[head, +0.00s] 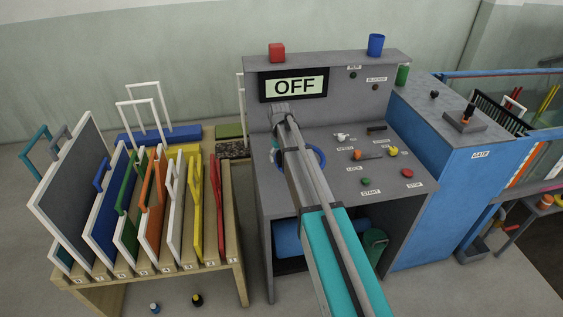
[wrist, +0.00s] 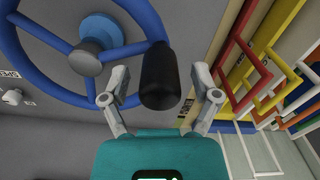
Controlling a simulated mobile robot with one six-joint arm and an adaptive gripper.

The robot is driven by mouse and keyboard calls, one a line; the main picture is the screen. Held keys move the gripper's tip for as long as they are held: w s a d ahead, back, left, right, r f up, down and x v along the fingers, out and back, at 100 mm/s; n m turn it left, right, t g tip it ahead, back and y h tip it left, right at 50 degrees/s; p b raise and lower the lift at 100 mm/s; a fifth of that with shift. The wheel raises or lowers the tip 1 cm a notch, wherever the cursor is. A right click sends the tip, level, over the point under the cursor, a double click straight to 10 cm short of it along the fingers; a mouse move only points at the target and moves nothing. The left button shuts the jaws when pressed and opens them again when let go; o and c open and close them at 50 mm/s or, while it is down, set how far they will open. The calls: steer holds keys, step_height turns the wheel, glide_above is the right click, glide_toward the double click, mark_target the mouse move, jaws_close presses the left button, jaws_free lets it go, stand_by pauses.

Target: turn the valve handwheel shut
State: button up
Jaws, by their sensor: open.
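The valve handwheel is a blue spoked wheel (wrist: 58,88) with a grey hub, filling the upper left of the wrist view. A black knob-like handle (wrist: 160,72) stands out from its rim. In the head view the blue handwheel (head: 318,157) shows on the grey console, largely hidden behind my arm. My gripper (wrist: 160,90) is open in the wrist view, with one grey finger on each side of the black handle. I cannot tell whether either finger touches it. In the head view my arm hides most of the gripper.
The grey console (head: 335,130) carries small knobs and buttons, and its display (head: 294,86) reads OFF. A red block (head: 277,53) and a blue cup (head: 375,45) stand on its top ledge. A wooden rack (head: 230,215) of coloured framed panels is close on the left, a blue cabinet (head: 440,190) on the right.

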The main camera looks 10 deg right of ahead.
steer(key=shift+f, duration=0.3)
jaws_close()
steer(key=shift+d, duration=0.2)
steer(key=shift+a, duration=0.35)
